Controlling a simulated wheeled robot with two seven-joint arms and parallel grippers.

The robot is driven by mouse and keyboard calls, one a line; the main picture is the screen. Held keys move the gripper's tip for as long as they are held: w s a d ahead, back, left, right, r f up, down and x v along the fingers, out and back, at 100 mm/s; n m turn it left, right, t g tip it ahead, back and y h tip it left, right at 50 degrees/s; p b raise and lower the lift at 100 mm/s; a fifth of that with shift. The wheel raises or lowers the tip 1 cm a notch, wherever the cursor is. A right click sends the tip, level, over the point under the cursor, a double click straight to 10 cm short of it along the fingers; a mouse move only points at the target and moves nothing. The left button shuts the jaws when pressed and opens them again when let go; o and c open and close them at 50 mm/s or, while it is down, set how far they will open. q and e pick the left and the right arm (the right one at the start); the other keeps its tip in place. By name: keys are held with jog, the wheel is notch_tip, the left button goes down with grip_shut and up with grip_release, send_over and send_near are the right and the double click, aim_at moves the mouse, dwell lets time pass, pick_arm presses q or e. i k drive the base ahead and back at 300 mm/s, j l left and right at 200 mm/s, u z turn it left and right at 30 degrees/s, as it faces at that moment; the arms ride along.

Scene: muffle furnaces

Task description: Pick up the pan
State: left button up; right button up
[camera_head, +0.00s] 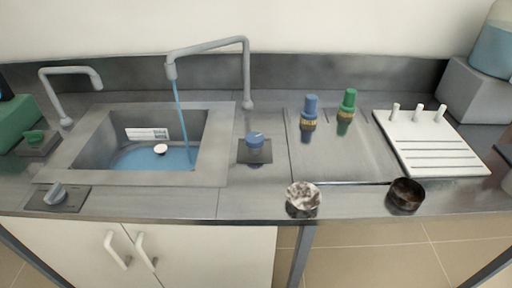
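A small dark brown round pan (406,194) sits near the front edge of the metal counter, right of the middle. A thin dark handle (355,183) runs left from it, roughly along the counter edge. The left end of the handle reaches the back rim of a mottled white and brown bowl (303,197); I cannot tell whether they touch. Neither of my grippers shows in the head view.
A sink (60,175) with running water is at the left, with grey faucets behind. A white pegged rack (420,140) lies behind the pan. Bare counter (255,205) lies left of the bowl.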

aim_at(407, 193)
jog(key=k+l, duration=0.1)
jog(key=l, duration=0.25)
jog(key=k+l, duration=0.1)
jog(key=l, duration=0.25)
jog(key=k+l, duration=0.15)
jog(key=l, duration=0.2)
jog(key=k+l, duration=0.1)
jog(key=l, duration=0.25)
